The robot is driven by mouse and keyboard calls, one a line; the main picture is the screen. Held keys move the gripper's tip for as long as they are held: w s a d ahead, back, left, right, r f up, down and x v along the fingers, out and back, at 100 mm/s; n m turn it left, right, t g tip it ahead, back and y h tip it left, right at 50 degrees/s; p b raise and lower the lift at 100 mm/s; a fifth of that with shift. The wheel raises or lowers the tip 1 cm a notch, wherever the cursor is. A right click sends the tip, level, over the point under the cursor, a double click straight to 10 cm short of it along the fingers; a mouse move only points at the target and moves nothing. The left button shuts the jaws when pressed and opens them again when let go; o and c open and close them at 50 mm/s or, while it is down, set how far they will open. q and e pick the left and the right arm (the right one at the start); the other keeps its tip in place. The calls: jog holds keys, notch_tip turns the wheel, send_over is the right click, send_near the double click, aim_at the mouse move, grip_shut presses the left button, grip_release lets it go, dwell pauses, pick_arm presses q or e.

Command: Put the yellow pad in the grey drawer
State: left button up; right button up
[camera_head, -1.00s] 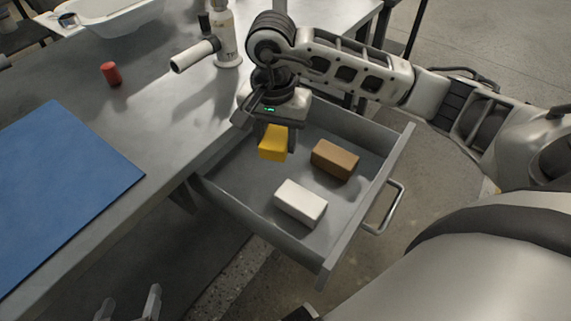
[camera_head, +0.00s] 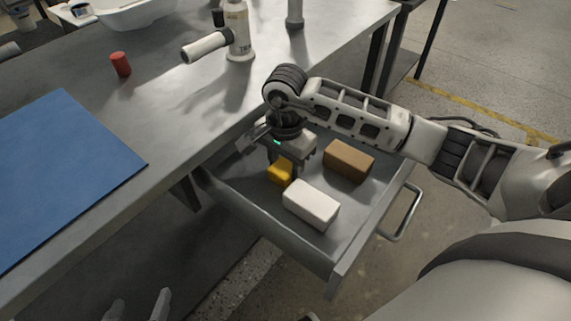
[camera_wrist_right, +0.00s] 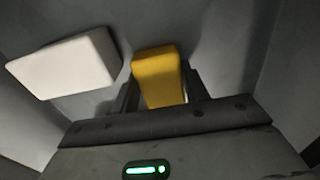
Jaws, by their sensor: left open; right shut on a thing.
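The yellow pad (camera_head: 280,172) is inside the open grey drawer (camera_head: 250,215), low near its floor; I cannot tell whether it touches the floor. My right gripper (camera_head: 284,162) is shut on the pad from above and partly hides it. In the right wrist view the yellow pad (camera_wrist_right: 158,78) sits between the fingers of my right gripper (camera_wrist_right: 160,92). My left gripper (camera_head: 139,306) is open and empty at the bottom edge of the head view, below the table and apart from the drawer.
A white block (camera_head: 311,204) and a brown block (camera_head: 349,160) lie in the drawer beside the pad. On the table are a blue mat (camera_head: 65,170), a red cylinder (camera_head: 120,64) and a white bottle (camera_head: 239,35). The drawer's handle (camera_head: 405,212) sticks out at the right.

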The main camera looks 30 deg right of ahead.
aim_at(285, 165)
pick_arm(q)
jog(key=shift+f, duration=0.2)
pick_arm(e)
jog(key=shift+f, duration=0.1)
jog(key=o, duration=1)
jog(key=shift+c, duration=0.2)
jog(key=shift+r, duration=0.55)
pick_arm(q)
jog(key=r, duration=0.1)
jog(key=r+p, duration=0.1)
jog(key=r, duration=0.1)
jog(key=shift+a, duration=0.35)
pick_arm(e)
notch_tip(285, 165, up, 11)
jog(key=shift+r, duration=0.15)
pick_arm(q)
jog(key=shift+s+r+p, duration=0.1)
jog(key=shift+p, duration=0.2)
pick_arm(e)
jog(key=shift+r, duration=0.1)
